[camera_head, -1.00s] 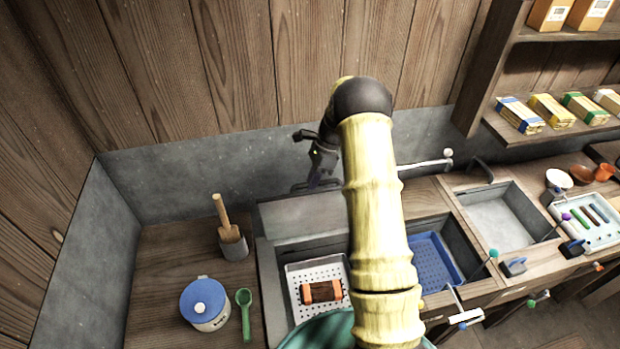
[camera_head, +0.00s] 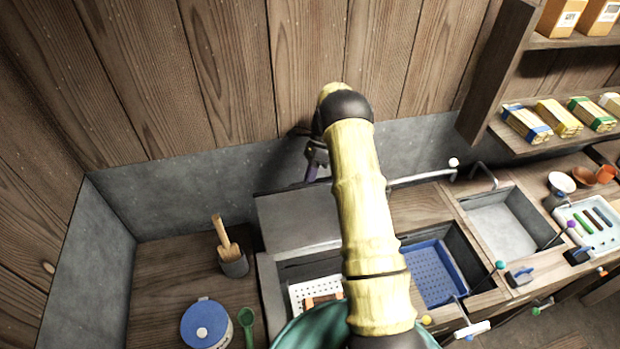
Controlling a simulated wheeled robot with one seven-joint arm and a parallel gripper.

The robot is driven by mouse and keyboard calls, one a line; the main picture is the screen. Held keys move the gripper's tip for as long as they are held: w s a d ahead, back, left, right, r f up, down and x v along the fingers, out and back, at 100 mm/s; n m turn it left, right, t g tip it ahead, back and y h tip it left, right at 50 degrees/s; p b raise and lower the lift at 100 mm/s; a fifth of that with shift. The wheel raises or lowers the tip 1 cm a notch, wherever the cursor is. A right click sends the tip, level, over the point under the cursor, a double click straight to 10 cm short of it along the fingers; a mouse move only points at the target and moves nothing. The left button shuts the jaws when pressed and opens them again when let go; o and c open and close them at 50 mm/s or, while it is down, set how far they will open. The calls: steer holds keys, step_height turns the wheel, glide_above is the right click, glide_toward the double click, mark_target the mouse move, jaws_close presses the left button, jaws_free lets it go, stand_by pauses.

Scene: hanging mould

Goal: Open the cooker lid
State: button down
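A grey panel (camera_head: 300,218), which looks like the cooker lid, is tilted up along the back of the left bay of the counter. The bay below it is uncovered and holds a white perforated tray (camera_head: 301,293) with an orange-and-brown block (camera_head: 322,300), partly hidden by my arm. My gripper (camera_head: 313,172) is at the panel's top edge in front of the grey back wall. It is small, dark and partly hidden by my wrist, so I cannot tell whether it touches the panel or how its fingers stand.
A blue-lidded pot (camera_head: 206,322), a green scoop (camera_head: 247,325) and a holder with a wooden tool (camera_head: 231,260) stand on the left counter. To the right are a blue basket (camera_head: 435,272), a tap (camera_head: 425,177) and an empty basin (camera_head: 500,225). Shelves (camera_head: 545,150) hang at upper right.

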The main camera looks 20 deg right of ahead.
steer(key=shift+d+f, duration=0.1)
steer(key=shift+f, duration=0.25)
steer(key=c, duration=1.4)
jaws_free()
steer(key=shift+o, duration=0.2)
steer(key=shift+w, duration=0.35)
steer(key=shift+s+r, duration=0.2)
steer(key=b+v, duration=0.3)
steer(key=v, duration=0.4)
steer(key=shift+b, duration=0.35)
steer(key=shift+w, duration=0.25)
